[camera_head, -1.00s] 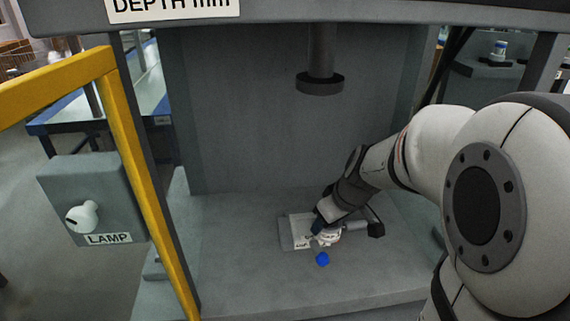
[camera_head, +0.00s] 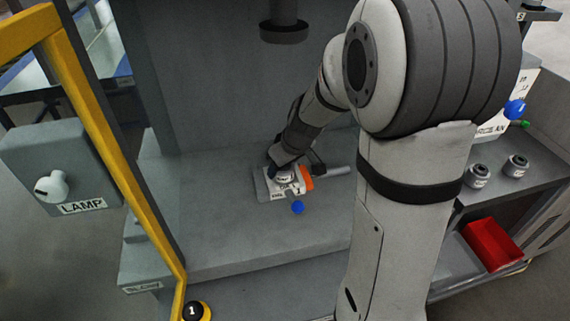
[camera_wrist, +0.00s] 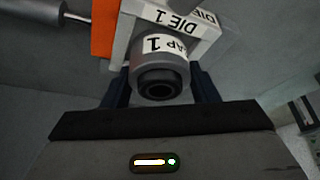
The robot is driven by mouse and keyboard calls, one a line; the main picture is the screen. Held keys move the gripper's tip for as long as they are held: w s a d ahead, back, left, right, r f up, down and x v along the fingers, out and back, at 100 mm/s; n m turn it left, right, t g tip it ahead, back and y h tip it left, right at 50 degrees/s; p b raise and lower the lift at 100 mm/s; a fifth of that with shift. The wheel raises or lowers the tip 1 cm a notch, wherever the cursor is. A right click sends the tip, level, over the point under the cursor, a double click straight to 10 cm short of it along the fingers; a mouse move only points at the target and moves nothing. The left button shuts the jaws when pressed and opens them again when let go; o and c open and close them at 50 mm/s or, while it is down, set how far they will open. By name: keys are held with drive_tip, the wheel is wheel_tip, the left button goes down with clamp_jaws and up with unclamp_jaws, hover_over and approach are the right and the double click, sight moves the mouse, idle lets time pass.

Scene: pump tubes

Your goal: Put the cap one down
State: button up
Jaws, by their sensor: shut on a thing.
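Cap one is a grey cylinder with a white label reading "CAP 1" (camera_wrist: 160,72), seen close up in the wrist view. My gripper (camera_wrist: 160,88) is shut on it, with a dark blue finger on each side. The cap is at the die (camera_wrist: 172,18), a pale block labelled "DIE 1"; I cannot tell whether it touches the die. In the head view my gripper (camera_head: 285,172) is low over the labelled plate on the press bed, and it mostly hides the cap.
A blue ball knob (camera_head: 297,208) stands in front of the die, and an orange part (camera_head: 306,178) is beside it. The press ram (camera_head: 284,30) hangs above. Two small labelled cylinders (camera_head: 477,175) (camera_head: 516,165) and a red bin (camera_head: 492,244) are at the right. The front bed is clear.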

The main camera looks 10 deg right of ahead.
drive_tip(key=shift+f, duration=0.15)
drive_tip(key=o, duration=1.3)
drive_tip(key=shift+c, duration=0.2)
drive_tip(key=shift+r, duration=0.5)
drive_tip(key=v, duration=1.1)
drive_tip(key=s+a+f+m+g+h, duration=0.1)
drive_tip(key=s+m, duration=0.4)
drive_tip(key=s, duration=1.2)
drive_tip(key=shift+s+f+h+p, duration=0.35)
drive_tip(key=shift+f+h, duration=0.15)
drive_tip(key=shift+f, duration=0.15)
